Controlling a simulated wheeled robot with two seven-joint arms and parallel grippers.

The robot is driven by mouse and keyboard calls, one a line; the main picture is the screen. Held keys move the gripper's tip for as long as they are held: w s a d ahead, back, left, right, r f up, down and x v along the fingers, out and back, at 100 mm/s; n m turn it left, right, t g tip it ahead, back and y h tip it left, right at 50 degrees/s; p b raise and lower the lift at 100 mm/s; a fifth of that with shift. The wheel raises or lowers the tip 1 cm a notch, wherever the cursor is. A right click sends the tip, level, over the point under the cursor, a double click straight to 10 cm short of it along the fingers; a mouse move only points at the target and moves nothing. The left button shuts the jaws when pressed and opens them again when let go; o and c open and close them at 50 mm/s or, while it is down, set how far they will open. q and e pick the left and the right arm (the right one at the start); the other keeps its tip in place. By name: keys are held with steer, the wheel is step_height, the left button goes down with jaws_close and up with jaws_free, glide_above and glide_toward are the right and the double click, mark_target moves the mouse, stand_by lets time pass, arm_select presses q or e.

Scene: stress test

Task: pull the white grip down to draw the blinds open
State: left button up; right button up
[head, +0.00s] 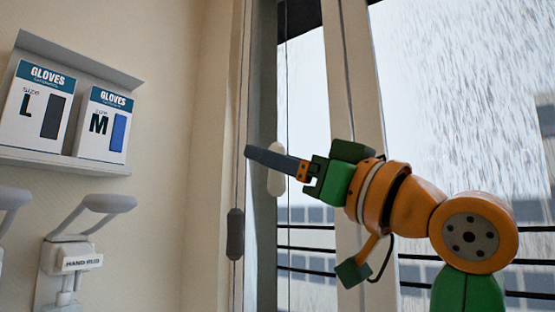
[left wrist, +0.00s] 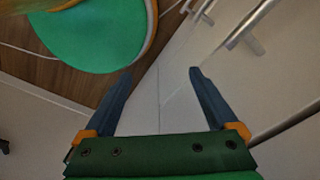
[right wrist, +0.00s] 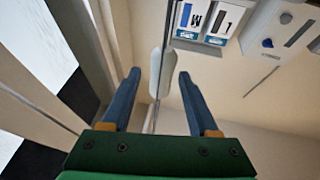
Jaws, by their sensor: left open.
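The white grip (head: 276,184) hangs on a cord by the window frame in the head view, partly hidden behind my right gripper's fingers. My right gripper (head: 250,152) reaches leftward across it. In the right wrist view, my right gripper (right wrist: 159,73) is open. A pale elongated grip (right wrist: 155,80) and a cord show between its fingers, with a gap on both sides. A dark grey grip (head: 235,235) hangs on another cord, lower and to the left. My left gripper (left wrist: 160,76) is open and empty in the left wrist view; it is outside the head view.
The tall window frame post (head: 348,120) stands behind my right arm. Glove boxes (head: 38,108) sit in a wall holder at the left. A hand-rub dispenser (head: 82,262) is below them. The wall between these and the cords is bare.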

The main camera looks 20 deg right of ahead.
steer(key=shift+s+d+f, duration=0.1)
steer(key=shift+s+f, duration=0.05)
steer(key=shift+f, duration=0.05)
steer(key=b+v, duration=0.3)
steer(key=v, duration=0.3)
steer(key=shift+s+d+b, duration=0.15)
steer(key=shift+s+b, duration=0.2)
steer(key=shift+b, duration=0.05)
